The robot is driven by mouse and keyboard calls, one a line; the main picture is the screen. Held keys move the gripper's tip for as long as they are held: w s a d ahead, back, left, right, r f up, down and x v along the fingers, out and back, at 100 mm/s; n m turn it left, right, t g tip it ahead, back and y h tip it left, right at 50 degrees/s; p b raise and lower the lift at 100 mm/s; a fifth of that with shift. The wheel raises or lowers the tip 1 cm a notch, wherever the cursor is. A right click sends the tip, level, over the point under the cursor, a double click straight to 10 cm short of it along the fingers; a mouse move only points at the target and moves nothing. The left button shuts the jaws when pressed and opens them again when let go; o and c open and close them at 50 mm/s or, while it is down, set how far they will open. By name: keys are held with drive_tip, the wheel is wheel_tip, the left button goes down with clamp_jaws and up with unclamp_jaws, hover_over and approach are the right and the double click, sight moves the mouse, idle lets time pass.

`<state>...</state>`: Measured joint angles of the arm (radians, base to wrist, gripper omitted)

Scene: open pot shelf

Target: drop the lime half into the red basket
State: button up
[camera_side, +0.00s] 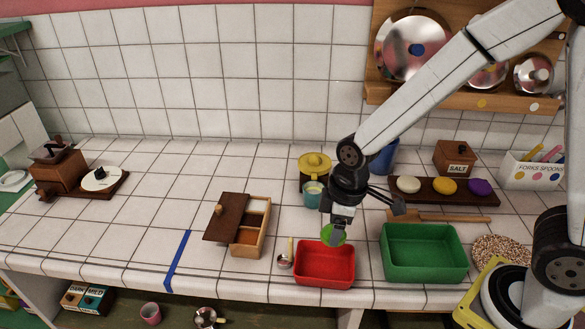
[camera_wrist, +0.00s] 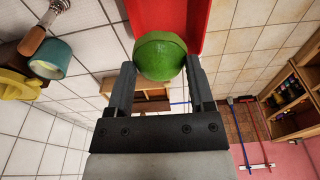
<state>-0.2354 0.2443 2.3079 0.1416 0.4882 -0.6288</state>
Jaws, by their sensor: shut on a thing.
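The lime half (camera_side: 333,236) is green and held in my gripper (camera_side: 336,226), just above the back edge of the red basket (camera_side: 325,264). In the wrist view the lime half (camera_wrist: 160,57) sits between both fingers of my gripper (camera_wrist: 160,80), which are shut on it. Behind it the red basket (camera_wrist: 206,20) shows at the top of the wrist view, partly hidden by the lime half. The basket's visible inside looks empty in the side view.
A green basket (camera_side: 425,253) stands right of the red one. A spoon (camera_side: 287,255) lies just left of the red basket, near a wooden box (camera_side: 250,240). A teal cup (camera_side: 312,195) and a yellow-lidded pot (camera_side: 315,165) stand behind. The counter's left middle is mostly free.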

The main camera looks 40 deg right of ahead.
hover_over(330, 266)
drive_tip(key=shift+f, duration=2.95)
drive_tip(key=o, duration=1.2)
drive_tip(key=shift+r, duration=0.1)
drive_tip(key=shift+s+d+r, duration=0.1)
drive_tip(key=shift+d+r, duration=0.05)
drive_tip(key=shift+r, duration=1.1)
drive_tip(key=shift+s+d+r, duration=0.1)
drive_tip(key=shift+s+r, duration=0.05)
drive_tip(key=shift+r, duration=1.15)
drive_tip(key=shift+s+d+r, duration=0.1)
drive_tip(key=shift+d+r, duration=0.05)
drive_tip(key=shift+r, duration=1.1)
drive_tip(key=shift+d, duration=0.1)
drive_tip(key=s+d+m, duration=0.1)
drive_tip(key=d+m, duration=0.1)
drive_tip(key=m, duration=0.1)
drive_tip(key=s+d+m+t, duration=0.1)
drive_tip(key=d+m, duration=0.1)
drive_tip(key=d, duration=0.1)
drive_tip(key=s+d+m+h, duration=0.1)
drive_tip(key=d+m, duration=0.2)
drive_tip(key=shift+s+m+t, duration=0.3)
drive_tip(key=shift+s, duration=0.1)
